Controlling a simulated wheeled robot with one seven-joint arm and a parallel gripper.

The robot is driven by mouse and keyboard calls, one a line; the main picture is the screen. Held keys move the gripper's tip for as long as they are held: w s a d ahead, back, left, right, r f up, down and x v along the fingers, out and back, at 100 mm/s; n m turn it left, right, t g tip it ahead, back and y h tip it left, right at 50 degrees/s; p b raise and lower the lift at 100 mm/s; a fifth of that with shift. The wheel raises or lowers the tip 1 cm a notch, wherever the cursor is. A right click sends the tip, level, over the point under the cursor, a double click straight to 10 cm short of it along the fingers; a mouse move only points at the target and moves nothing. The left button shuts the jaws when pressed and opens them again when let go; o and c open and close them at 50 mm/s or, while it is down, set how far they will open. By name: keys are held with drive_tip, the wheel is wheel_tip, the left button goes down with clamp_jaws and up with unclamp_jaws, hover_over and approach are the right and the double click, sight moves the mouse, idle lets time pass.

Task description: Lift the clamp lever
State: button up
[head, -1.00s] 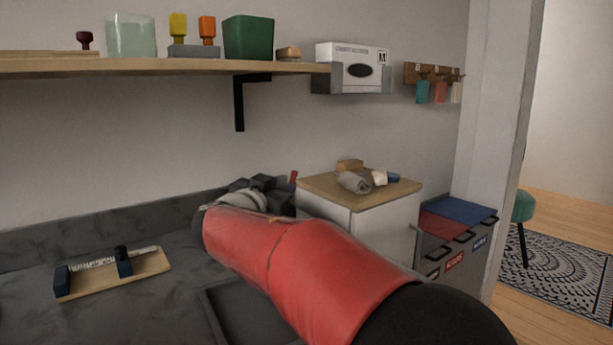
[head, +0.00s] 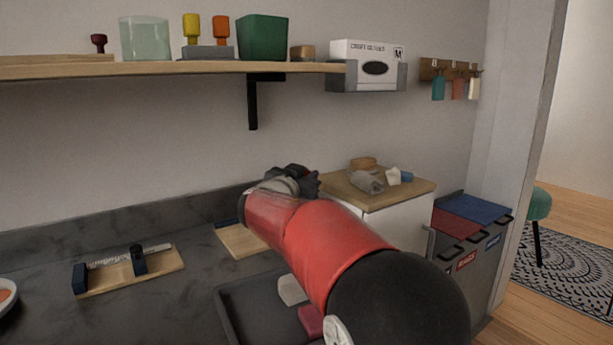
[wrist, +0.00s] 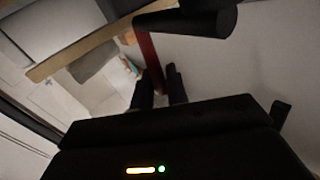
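A long red bar, seemingly the clamp lever (wrist: 148,52), shows in the wrist view. Its near end lies between the two dark fingers of my gripper (wrist: 159,82). I cannot tell whether the fingers press on it. A dark cylinder (wrist: 190,22) crosses near its far end. In the head view my gripper (head: 290,180) is over the back of the counter, and the lever is hidden there. A wooden board with a dark blue block (head: 238,240) lies below, partly covered by my red arm.
Another wooden board (head: 160,268) with dark blue blocks lies on the dark counter (head: 110,315) at left. A dark tray (head: 236,318) is in front. A white cabinet with a wooden top (head: 408,194) stands close right of my gripper. A loaded shelf (head: 170,69) runs above.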

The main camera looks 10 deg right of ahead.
clamp_jaws()
